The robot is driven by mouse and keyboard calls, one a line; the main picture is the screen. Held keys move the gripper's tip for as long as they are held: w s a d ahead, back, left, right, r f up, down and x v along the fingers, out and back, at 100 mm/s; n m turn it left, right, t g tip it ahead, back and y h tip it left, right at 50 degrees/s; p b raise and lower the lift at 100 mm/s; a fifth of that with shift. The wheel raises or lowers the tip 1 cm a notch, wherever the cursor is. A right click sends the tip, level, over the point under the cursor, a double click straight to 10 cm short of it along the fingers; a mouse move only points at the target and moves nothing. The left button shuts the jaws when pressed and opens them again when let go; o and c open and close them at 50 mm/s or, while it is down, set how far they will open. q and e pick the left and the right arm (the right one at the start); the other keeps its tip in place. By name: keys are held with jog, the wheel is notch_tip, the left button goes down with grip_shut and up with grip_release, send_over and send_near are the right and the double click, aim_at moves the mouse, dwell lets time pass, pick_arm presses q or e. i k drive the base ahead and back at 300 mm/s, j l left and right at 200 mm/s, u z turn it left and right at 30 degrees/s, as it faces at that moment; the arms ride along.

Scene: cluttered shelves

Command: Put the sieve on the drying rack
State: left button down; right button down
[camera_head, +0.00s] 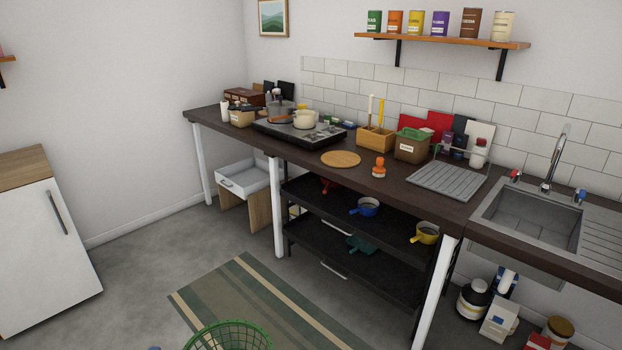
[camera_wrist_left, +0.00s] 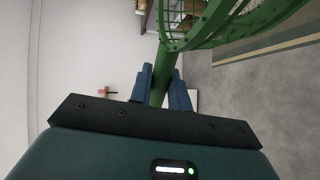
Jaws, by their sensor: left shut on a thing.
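The green sieve (camera_head: 230,336) shows at the bottom edge of the head view, cut off by the frame. In the left wrist view its green rim and handle (camera_wrist_left: 205,35) fill the upper middle. My left gripper (camera_wrist_left: 161,88) has its blue fingers on either side of the green handle and is shut on it. The sieve is held in front of the counter, above the floor mat. The grey drying rack (camera_head: 447,181) lies on the dark counter, left of the sink, and its slatted top looks bare. My right gripper is not in view.
The sink (camera_head: 530,220) with its tap is right of the rack. Bottles (camera_head: 478,153) stand behind the rack, and a brown box (camera_head: 411,149) and orange-topped bottle (camera_head: 378,168) are left of it. Open shelves with pans (camera_head: 367,207) are below. A striped mat (camera_head: 262,300) lies on clear floor.

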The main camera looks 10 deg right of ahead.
aim_at(437, 172)
jog(key=i+j+z, duration=0.1)
jog(key=i+z, duration=0.35)
jog(key=i+j+z, duration=0.4)
jog(key=i, duration=0.25)
jog(key=i+j+z, duration=0.15)
jog(key=i+z, duration=0.15)
jog(key=z, duration=0.15)
jog(key=i+j+z, duration=0.25)
jog(key=z, duration=0.2)
jog(key=i+j+z, duration=0.25)
jog(key=j+z, duration=0.25)
jog(key=i+j+z, duration=0.15)
jog(key=j+z, duration=0.15)
jog(key=z, duration=0.15)
jog(key=i+j+z, duration=0.1)
jog(key=j+z, duration=0.2)
jog(key=j, duration=0.3)
jog(key=i+j+z, duration=0.1)
jog(key=j+z, duration=0.25)
jog(key=j, duration=0.25)
